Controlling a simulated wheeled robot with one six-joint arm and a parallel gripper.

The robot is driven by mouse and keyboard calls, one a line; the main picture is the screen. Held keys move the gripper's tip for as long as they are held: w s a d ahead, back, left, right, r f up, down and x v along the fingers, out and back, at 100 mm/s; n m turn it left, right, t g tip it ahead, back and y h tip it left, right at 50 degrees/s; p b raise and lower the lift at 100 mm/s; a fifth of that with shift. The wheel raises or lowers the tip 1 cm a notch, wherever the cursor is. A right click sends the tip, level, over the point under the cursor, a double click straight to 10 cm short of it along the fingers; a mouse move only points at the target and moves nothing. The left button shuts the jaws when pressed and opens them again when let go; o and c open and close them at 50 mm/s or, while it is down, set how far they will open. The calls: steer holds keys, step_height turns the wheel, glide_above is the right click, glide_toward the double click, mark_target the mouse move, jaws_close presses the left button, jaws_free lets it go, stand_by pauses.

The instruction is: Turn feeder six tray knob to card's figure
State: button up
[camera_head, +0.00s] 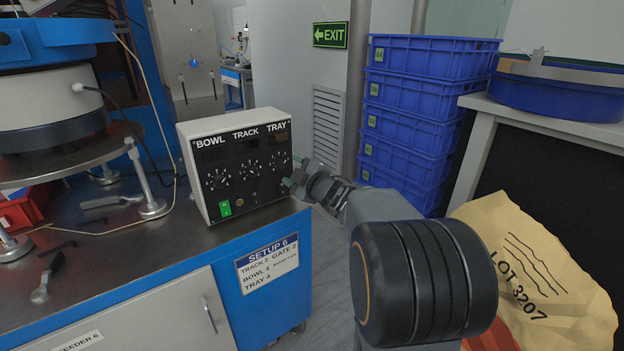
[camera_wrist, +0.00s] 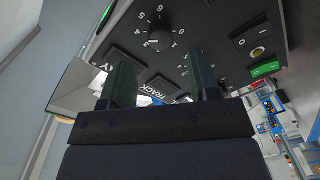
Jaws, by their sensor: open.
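A white control box (camera_head: 192,176) with a black face stands on the bench, labelled BOWL, TRACK and TRAY. The tray knob (camera_head: 279,162) is the rightmost of three dials; in the wrist view it appears to be the black knob (camera_wrist: 158,38) in a ring of white figures. Its exact setting is too small to read. The card (camera_head: 268,262) on the blue bench front reads SETUP 6, with TRAY 4. My gripper (camera_head: 292,170) is open and empty, its green fingers in front of the panel's right side, short of the knob. It also shows in the wrist view (camera_wrist: 162,75).
The bowl knob (camera_head: 218,179) and track knob (camera_head: 249,170) are close by on the panel. A green switch (camera_head: 225,208) sits at its lower left. Blue crates (camera_head: 415,90) are stacked behind my arm. A yellow sack (camera_head: 540,260) stands at right.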

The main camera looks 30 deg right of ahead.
steer(key=s+d+p, duration=0.1)
steer(key=s, duration=0.7)
steer(key=shift+s+p, duration=0.35)
steer(key=shift+d+r, duration=0.1)
step_height(320, 180, up, 12)
steer(key=s+a+f+m+g+h+p, duration=0.15)
steer(key=m+g+h+p, duration=0.4)
steer(key=p, duration=0.95)
steer(key=s+a+r+m+g+y+p, duration=0.1)
steer(key=s+a+r+m+g+p, duration=0.2)
steer(key=s+a+p, duration=0.3)
steer(key=s+a+r+m+g+y+p, duration=0.2)
steer(key=s+a+r+m+g+p, duration=0.2)
steer(key=s+a+p, duration=0.3)
steer(key=shift+s+g+p, duration=0.65)
steer(key=shift+s, duration=0.35)
steer(key=shift+d+m, duration=0.1)
steer(key=shift+m, duration=0.15)
steer(key=shift+c, duration=0.4)
